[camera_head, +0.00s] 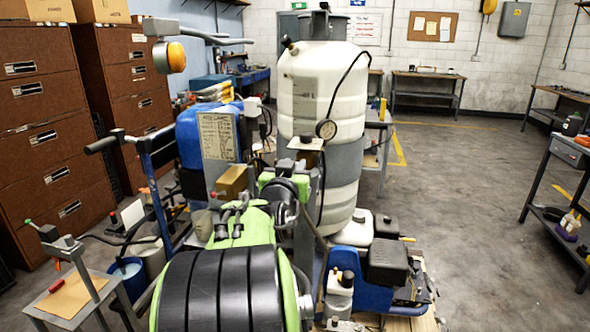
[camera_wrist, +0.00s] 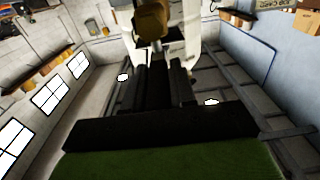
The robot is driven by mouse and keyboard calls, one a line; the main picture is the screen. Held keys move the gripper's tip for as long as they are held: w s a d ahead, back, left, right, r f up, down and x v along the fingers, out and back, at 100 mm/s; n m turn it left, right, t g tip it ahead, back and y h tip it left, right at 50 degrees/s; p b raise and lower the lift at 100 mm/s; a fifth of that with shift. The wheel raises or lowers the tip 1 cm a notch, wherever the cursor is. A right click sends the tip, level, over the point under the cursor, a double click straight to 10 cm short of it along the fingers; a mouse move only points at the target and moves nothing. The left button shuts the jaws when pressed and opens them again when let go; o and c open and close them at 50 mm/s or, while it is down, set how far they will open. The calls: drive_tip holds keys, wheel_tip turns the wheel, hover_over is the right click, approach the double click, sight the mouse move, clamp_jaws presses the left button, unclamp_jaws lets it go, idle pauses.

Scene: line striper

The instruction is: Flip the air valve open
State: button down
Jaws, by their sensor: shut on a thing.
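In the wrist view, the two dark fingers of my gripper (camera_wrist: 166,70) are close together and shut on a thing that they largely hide. It appears to be the air valve's handle, but its shape and turn cannot be made out. A brownish part (camera_wrist: 152,20) shows just past the fingertips, with white surfaces behind it. In the head view, my green and black arm reaches from the bottom toward the striper, in front of its white tank (camera_head: 300,95). The fingertips and valve are too small and covered to tell there.
A blue tank (camera_head: 190,135) and the black handlebar (camera_head: 103,145) are left of my arm. An orange beacon (camera_head: 176,56) overhangs there. A small stand (camera_head: 72,297) is at lower left, brown drawer cabinets (camera_head: 45,150) behind. The floor (camera_head: 460,200) at right is clear.

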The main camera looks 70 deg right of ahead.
drive_tip(key=c, duration=1)
unclamp_jaws()
drive_tip(key=s+a+b, duration=0.1)
drive_tip(key=s+a, duration=0.1)
drive_tip(key=a, duration=1.3)
drive_tip(key=shift+a, duration=0.3)
